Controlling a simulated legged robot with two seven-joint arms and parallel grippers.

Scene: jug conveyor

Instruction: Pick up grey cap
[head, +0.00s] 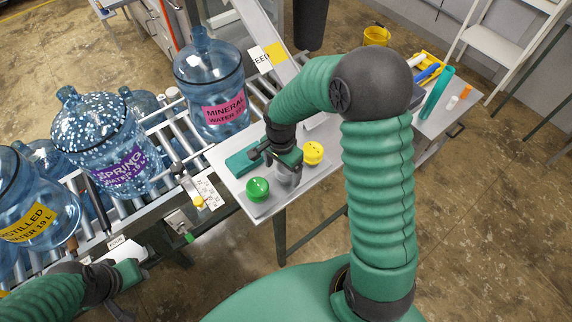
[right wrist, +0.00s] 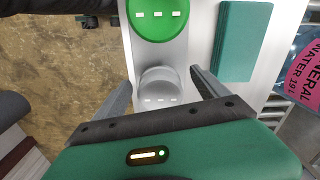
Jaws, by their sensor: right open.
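The grey cap (right wrist: 158,88) sits on a grey strip on the white table, between the green cap (right wrist: 157,14) and my right gripper's body in the right wrist view. My right gripper (right wrist: 162,77) is open, with one finger on each side of the grey cap and visible gaps between. In the head view the right gripper (head: 276,158) hangs over the grey cap (head: 288,177) and partly hides it. The green cap (head: 257,189) and a yellow cap (head: 313,153) stand on either side. My left gripper (head: 128,274) is at the lower left, its jaws unclear.
A teal pad (head: 242,162) lies beside the caps on the white table (head: 226,151). Large blue jugs, labelled mineral (head: 208,88), spring (head: 98,140) and distilled (head: 35,205), stand on the roller conveyor (head: 165,142) at left. A side table with bottles is at right.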

